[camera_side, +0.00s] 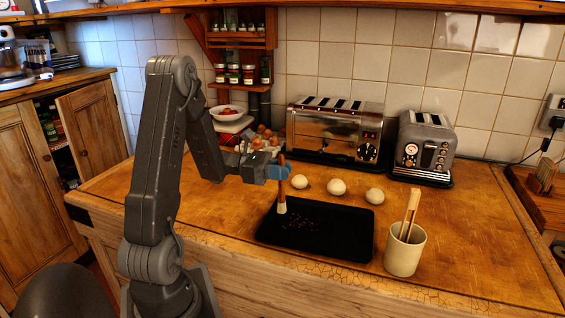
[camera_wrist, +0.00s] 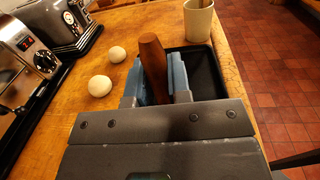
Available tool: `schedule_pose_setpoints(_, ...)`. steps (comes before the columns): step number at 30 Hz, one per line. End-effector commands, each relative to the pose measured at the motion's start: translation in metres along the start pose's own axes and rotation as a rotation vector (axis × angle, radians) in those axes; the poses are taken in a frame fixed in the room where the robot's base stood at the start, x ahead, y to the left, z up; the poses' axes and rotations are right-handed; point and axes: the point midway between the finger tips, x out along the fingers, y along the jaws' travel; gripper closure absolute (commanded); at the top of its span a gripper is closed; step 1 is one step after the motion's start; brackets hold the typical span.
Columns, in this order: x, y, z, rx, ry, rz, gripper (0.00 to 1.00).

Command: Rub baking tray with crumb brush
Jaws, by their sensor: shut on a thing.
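The black baking tray (camera_side: 340,243) lies on the wooden counter, with a scatter of brown crumbs (camera_side: 303,221) on its left half. My gripper (camera_side: 279,172) is shut on the brown handle of the crumb brush (camera_side: 282,206), which hangs nearly upright with its pale bristles down over the tray's left part. I cannot tell for sure whether the bristles touch the tray. In the wrist view the brush handle (camera_wrist: 152,55) stands between the blue fingers (camera_wrist: 162,80). The tray (camera_wrist: 205,68) shows behind them, partly hidden by my gripper.
A cream cup (camera_side: 405,250) holding wooden tongs (camera_side: 411,212) stands right of the tray. Several pale round balls (camera_side: 337,187) lie behind it. Two toasters (camera_side: 335,132) (camera_side: 424,150) stand along the tiled wall. The counter right of the cup is clear.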

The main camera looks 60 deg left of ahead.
Motion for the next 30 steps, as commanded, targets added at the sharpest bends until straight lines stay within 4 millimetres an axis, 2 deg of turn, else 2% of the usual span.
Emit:
schedule_pose_setpoints(10,0.002,0.0,-0.034,-0.003,0.0,-0.002,1.0)
schedule_pose_setpoints(30,0.064,-0.004,-0.035,0.0,0.001,-0.003,1.0)
